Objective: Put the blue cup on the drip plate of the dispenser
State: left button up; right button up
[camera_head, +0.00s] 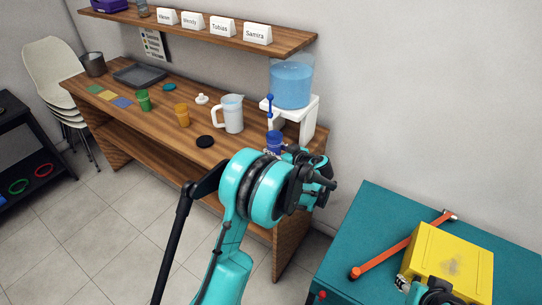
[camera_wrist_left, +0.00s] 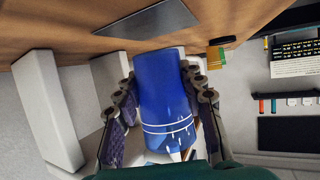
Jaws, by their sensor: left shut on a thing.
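The blue cup (camera_head: 274,141) is in my left gripper (camera_head: 279,152), in front of the white dispenser (camera_head: 306,112) with its clear blue water tank. In the left wrist view the two fingers close on the sides of the blue cup (camera_wrist_left: 163,88). A flat grey plate (camera_wrist_left: 148,19), which looks like the drip plate, lies on the wood beyond the cup, apart from it. The drip plate is hidden in the head view. Part of my right gripper (camera_head: 404,283) shows low beside a yellow box; its jaws are unclear.
A shelf (camera_head: 210,30) hangs above. At right, a teal top (camera_head: 360,230) carries the yellow box (camera_head: 448,260) and an orange bar (camera_head: 390,254).

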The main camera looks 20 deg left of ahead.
pick_arm(q)
jog(key=shift+w+a, duration=0.6)
jog(key=shift+a, duration=0.35)
jog(key=f+b, duration=0.1)
jog(key=f, duration=0.1)
jog(key=f+b, duration=0.1)
jog(key=shift+w+a+f+b, duration=0.15)
jog(key=shift+a+f+b, duration=0.1)
jog(key=shift+f+b, duration=0.05)
jog(key=shift+r, duration=0.1)
jog(key=o, duration=1.2)
